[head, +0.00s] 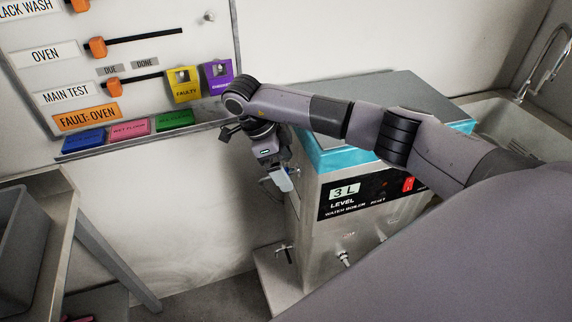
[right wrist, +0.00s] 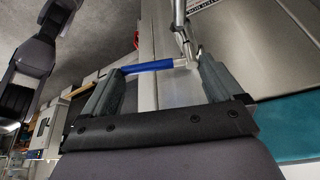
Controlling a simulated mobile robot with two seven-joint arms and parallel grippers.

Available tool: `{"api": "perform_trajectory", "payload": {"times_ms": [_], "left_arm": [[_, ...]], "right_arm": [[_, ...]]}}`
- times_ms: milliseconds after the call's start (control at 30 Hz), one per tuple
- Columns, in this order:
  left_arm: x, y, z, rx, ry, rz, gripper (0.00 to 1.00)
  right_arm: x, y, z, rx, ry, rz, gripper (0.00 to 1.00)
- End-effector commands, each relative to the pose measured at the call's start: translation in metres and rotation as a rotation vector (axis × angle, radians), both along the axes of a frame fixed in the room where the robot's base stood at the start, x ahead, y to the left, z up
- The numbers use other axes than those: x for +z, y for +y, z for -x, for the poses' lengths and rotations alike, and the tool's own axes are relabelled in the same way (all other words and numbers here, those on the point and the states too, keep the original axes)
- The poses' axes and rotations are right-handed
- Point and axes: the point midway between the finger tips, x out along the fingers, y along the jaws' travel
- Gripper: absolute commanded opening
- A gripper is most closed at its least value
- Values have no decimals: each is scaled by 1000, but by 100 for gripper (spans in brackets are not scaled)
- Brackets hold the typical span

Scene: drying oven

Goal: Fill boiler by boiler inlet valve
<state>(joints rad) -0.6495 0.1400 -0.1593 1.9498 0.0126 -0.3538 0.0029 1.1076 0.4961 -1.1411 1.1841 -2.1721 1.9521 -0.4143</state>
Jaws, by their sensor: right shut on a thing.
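The water boiler (head: 320,240) is a steel box with a teal top band and a black front panel reading "3 L LEVEL". My right gripper (head: 279,172) is at the boiler's left side, near its upper part. In the right wrist view, the blue handle (right wrist: 150,67) of a valve lies between the fingertips of my right gripper (right wrist: 158,80), which is shut on it. The handle joins a metal pipe fitting (right wrist: 182,30) on the boiler's side. In the head view the handle is mostly hidden by the gripper. My left gripper is not in view.
A wall board (head: 135,30) with orange sliders and coloured tags hangs behind on the left. A sink with a tap (head: 545,65) is at the right. A metal tap (head: 344,258) sticks out of the boiler's front. A grey bin (head: 25,240) stands at far left.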

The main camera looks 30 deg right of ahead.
Motion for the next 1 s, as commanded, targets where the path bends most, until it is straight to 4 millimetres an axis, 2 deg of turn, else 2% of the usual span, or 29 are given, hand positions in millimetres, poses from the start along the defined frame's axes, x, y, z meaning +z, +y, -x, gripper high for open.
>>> {"api": "perform_trajectory", "payload": {"times_ms": [200, 433, 467, 500, 833, 1000], "left_arm": [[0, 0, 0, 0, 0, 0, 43], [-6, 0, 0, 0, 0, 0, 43], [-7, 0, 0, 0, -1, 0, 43], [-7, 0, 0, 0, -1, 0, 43], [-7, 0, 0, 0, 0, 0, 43], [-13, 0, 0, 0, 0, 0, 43]], "right_arm": [[1, 0, -1, -11, -3, 0, 64], [0, 6, -8, -231, -2, -1, 64], [0, 6, -8, -255, -2, -1, 65], [0, 6, -9, -282, -2, -1, 70], [3, 5, -11, -323, -2, -6, 70], [2, 8, -17, -472, -5, -9, 70]]}}
